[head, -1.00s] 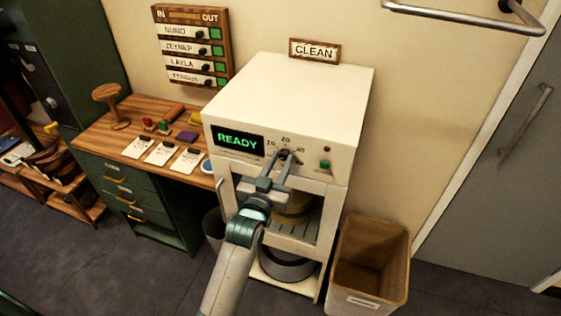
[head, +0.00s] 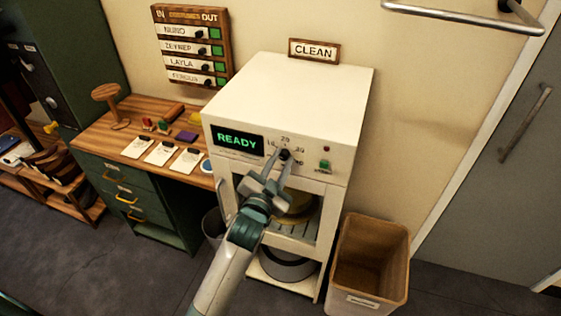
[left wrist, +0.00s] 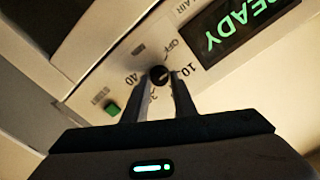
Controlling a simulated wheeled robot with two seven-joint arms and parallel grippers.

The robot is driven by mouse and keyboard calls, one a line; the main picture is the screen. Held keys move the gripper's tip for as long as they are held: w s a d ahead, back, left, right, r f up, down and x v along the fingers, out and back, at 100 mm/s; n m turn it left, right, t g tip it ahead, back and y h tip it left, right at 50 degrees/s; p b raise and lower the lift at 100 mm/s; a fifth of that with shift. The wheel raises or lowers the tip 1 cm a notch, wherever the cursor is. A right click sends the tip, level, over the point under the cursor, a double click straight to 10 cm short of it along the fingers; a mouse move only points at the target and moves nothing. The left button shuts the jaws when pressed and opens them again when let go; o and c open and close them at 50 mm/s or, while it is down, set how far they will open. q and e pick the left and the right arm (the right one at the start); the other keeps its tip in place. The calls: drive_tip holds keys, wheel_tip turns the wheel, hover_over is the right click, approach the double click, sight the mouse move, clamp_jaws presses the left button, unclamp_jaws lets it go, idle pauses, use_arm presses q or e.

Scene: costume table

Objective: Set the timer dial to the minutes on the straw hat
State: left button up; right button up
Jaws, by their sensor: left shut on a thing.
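The timer dial (head: 285,155) is a small black knob on the white cabinet's front panel, between the green READY display (head: 238,141) and a green button. Numbers 10 to 40 ring it. My left gripper (head: 280,161) has its fingers around the dial, shut on it. The left wrist view also shows the dial (left wrist: 158,75) between the fingertips, with OFF, 10 and 40 legible; its pointer is too small to read surely. A yellowish round thing (head: 299,208), perhaps the straw hat, sits inside the cabinet, partly hidden by my arm. No minutes are legible on it. My right gripper is out of view.
A green start button (head: 324,164) is right of the dial. A wooden bin (head: 369,262) stands right of the cabinet. The desk (head: 118,124) at the left holds several cards and small items. A dark round thing (head: 290,268) lies on the lower shelf.

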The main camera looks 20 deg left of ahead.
use_arm(q)
drive_tip(key=m, duration=0.7)
drive_tip(key=shift+f+m, duration=0.1)
drive_tip(key=shift+m, duration=0.2)
drive_tip(key=m, duration=0.3)
drive_tip(key=shift+d+m, duration=0.1)
drive_tip(key=shift+m, duration=0.2)
drive_tip(key=m, duration=0.4)
drive_tip(key=shift+f, duration=0.15)
drive_tip(key=m, duration=0.7)
drive_tip(key=shift+f+m, duration=0.1)
drive_tip(key=shift+m, duration=0.3)
drive_tip(key=m, duration=0.6)
drive_tip(key=shift+m, duration=0.3)
drive_tip(key=o, duration=1)
drive_tip(key=shift+a, duration=0.2)
